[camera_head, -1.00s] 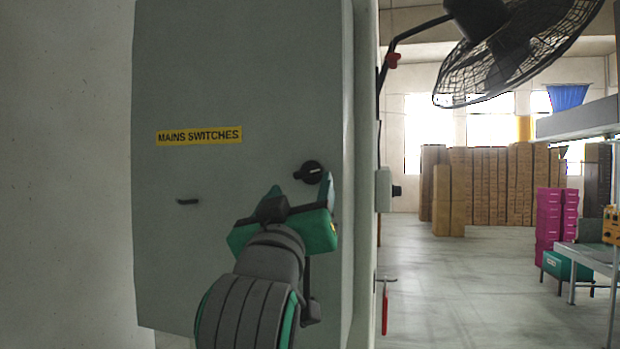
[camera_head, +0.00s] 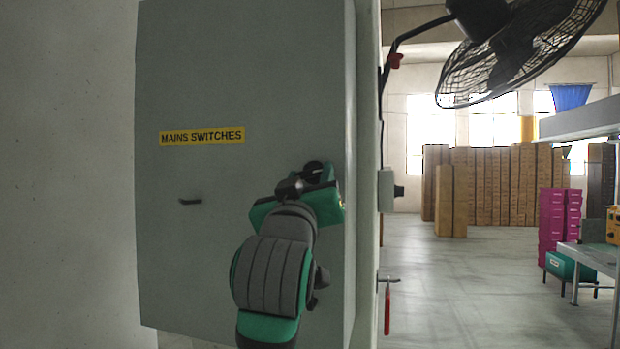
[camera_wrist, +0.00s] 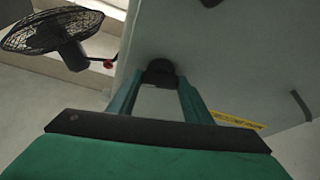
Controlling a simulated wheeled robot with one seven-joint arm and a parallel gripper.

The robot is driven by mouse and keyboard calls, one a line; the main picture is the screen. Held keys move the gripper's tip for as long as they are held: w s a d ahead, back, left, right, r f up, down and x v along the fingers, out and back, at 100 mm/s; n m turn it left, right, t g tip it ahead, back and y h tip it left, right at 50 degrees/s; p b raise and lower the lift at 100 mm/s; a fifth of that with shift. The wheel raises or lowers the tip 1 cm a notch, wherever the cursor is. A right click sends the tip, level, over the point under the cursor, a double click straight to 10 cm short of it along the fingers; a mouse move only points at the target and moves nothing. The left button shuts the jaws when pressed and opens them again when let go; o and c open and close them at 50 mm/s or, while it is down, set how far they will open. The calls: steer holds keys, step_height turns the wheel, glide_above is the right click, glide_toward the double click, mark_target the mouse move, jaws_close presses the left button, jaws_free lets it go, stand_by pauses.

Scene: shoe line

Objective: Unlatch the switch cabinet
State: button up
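The switch cabinet (camera_head: 250,80) is a tall grey box with a yellow MAINS SWITCHES label (camera_head: 202,137); its door is shut. A round black latch knob (camera_head: 313,167) sits near the door's right edge, partly hidden by my gripper (camera_head: 318,180). In the wrist view the knob (camera_wrist: 160,70) lies between the tips of my gripper's (camera_wrist: 160,84) two green fingers, which are spread. I cannot tell if the fingers touch it. A small dark handle (camera_head: 190,202) is on the left part of the door; it also shows in the wrist view (camera_wrist: 300,105).
A caged black fan (camera_head: 520,45) hangs at the upper right, beside the cabinet. A small grey box (camera_head: 386,190) and a red-handled item (camera_head: 387,308) are right of the cabinet. Brown cartons (camera_head: 495,185) stand far back. The floor between is clear.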

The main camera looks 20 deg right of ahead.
steer(key=shift+m+g+h, duration=0.6)
steer(key=shift+m+h, duration=0.6)
steer(key=shift+m, duration=1.1)
steer(key=o, duration=1.1)
steer(key=shift+c, duration=0.2)
steer(key=shift+a, duration=0.15)
steer(key=v, duration=1)
steer(key=shift+s, duration=0.3)
steer(key=shift+a, duration=0.15)
